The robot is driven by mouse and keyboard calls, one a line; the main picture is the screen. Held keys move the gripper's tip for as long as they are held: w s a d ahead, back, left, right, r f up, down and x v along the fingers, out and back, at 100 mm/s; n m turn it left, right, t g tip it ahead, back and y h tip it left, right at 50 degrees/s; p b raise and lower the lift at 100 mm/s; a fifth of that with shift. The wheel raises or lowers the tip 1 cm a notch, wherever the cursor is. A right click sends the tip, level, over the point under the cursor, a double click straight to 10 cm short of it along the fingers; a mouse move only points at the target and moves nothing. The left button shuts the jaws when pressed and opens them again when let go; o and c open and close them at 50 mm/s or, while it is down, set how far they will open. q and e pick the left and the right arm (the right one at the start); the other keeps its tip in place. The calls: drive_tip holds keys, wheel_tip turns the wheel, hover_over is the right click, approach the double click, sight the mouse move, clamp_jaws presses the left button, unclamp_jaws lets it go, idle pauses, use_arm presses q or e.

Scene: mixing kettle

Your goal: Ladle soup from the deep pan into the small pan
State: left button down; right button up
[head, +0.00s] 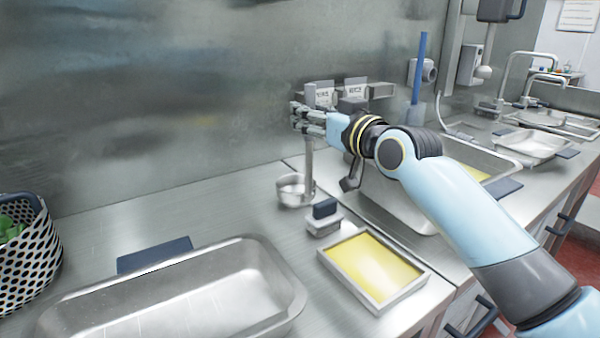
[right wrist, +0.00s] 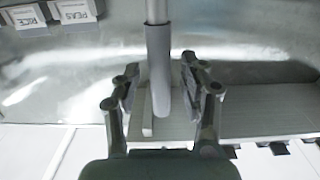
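A metal ladle shows its round bowl (head: 294,190) low over the counter, with its handle (head: 308,160) rising upright. My right gripper (head: 304,116) is at the top of the handle in the head view. In the right wrist view its two fingers (right wrist: 160,88) stand apart on either side of the grey handle (right wrist: 160,70), with gaps showing. A deep metal pan (head: 392,205) behind my right arm holds something yellow at its far right. A small rectangular pan (head: 422,284) with yellow contents lies in front. My left gripper is not in view.
A large, empty-looking metal tray (head: 285,312) fills the front left. A dark-handled block (head: 324,220) sits between ladle and small pan. A spotted basket (head: 30,255) stands far left. Labelled holders (head: 352,90) and a blue-handled tool (head: 420,70) are at the back wall.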

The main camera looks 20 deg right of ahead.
sight(312, 80)
clamp_jaws()
drive_tip(key=shift+r, duration=0.1)
wheel_tip(312, 80, up, 6)
drive_tip(key=p, duration=0.5)
drive_tip(key=shift+p, duration=0.35)
